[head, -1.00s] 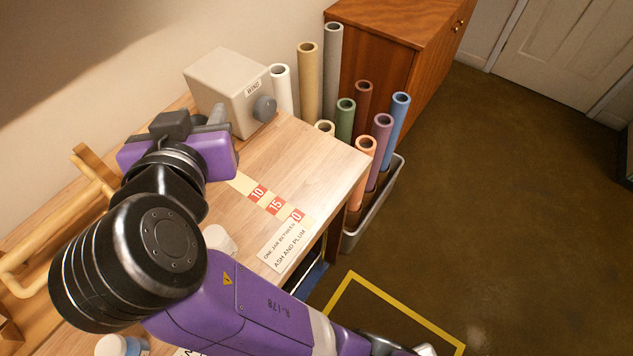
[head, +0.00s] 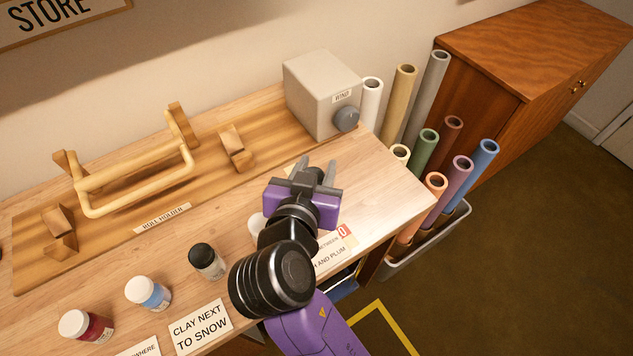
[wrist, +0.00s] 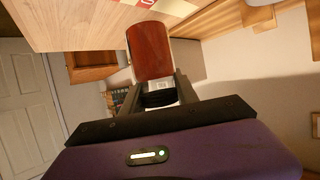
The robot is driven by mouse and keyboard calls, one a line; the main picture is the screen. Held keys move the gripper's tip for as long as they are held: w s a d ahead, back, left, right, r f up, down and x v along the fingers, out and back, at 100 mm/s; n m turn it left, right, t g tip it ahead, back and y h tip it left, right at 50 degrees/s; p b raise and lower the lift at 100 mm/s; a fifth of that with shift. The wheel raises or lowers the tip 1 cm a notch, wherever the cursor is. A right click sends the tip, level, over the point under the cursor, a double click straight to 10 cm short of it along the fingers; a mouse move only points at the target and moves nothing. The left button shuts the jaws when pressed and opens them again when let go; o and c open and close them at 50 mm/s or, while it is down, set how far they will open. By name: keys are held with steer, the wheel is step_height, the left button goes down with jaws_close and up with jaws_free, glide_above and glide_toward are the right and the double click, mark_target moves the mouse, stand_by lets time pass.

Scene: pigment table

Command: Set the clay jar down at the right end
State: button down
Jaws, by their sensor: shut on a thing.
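The clay jar (wrist: 150,52) is a reddish-brown jar in the wrist view, with a pale band and a black part at its gripped end. My gripper (wrist: 158,94) is shut on it. In the head view my gripper (head: 317,172) is over the right part of the table, in front of the grey box, and hides the jar. I cannot tell whether the jar touches the table. A white jar (head: 257,225) is partly hidden behind my wrist.
A black-lidded jar (head: 207,261), a blue jar (head: 149,293) and a dark red jar (head: 86,326) stand to the left. The grey box (head: 322,93) stands at the back. Rolls in a bin (head: 430,243) stand beyond the right edge. The table's right corner (head: 400,200) is clear.

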steer(key=shift+f, duration=2.65)
steer(key=shift+f, duration=0.15)
steer(key=c, duration=0.9)
jaws_free()
steer(key=shift+r, duration=0.2)
steer(key=b+v, duration=0.1)
steer(key=v, duration=1.1)
